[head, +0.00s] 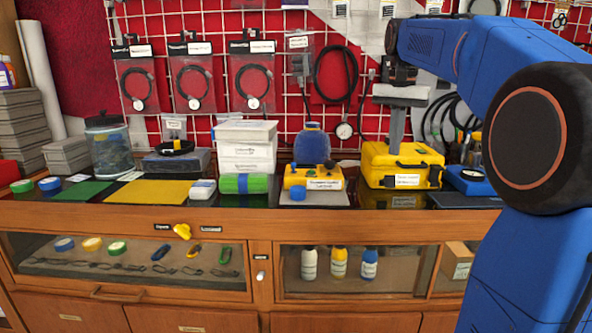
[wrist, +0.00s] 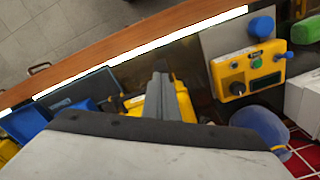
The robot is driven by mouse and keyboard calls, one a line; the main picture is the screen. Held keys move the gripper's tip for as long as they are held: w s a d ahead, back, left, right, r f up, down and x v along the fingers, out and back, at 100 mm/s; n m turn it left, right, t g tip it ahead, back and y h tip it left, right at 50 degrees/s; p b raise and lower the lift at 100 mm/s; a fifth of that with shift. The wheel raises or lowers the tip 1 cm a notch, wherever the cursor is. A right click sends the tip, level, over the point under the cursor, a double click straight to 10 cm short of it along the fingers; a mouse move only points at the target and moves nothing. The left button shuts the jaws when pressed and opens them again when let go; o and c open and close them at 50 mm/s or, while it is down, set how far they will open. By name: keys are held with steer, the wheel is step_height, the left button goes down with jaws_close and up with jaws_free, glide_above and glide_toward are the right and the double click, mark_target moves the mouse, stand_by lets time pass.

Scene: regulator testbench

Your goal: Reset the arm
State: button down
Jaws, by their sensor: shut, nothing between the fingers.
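My blue arm comes in from the right in the head view. My gripper (head: 396,150) points down, with its fingers together and empty. Its tips overlap the back of the yellow case (head: 405,172) in the head view; I cannot tell the exact gap. In the wrist view my gripper (wrist: 160,68) also shows closed, with parts of the yellow case (wrist: 136,104) beside and behind the fingers. The yellow testbench box (head: 300,183) with knobs stands to the left of the case; it also shows in the wrist view (wrist: 236,72).
A blue round-topped container (head: 312,147) stands behind the testbench box. White boxes (head: 246,155) are stacked to its left. A blue item (head: 470,180) lies right of the case. The glass-fronted wooden counter (head: 150,213) has its edge in front. Hoses hang on the wall grid.

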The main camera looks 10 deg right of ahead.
steer(key=s+a+f+n+t, duration=0.2)
steer(key=s+a+f+n, duration=0.2)
steer(key=s+f, duration=0.9)
steer(key=s+a+f+n+t, duration=0.2)
steer(key=s+a+f+n, duration=0.3)
steer(key=s+a+f, duration=0.5)
steer(key=s+f, duration=0.3)
steer(key=f, duration=0.2)
steer(key=shift+s+a+t, duration=0.15)
steer(key=shift+a+t, duration=0.15)
steer(key=shift+t, duration=0.1)
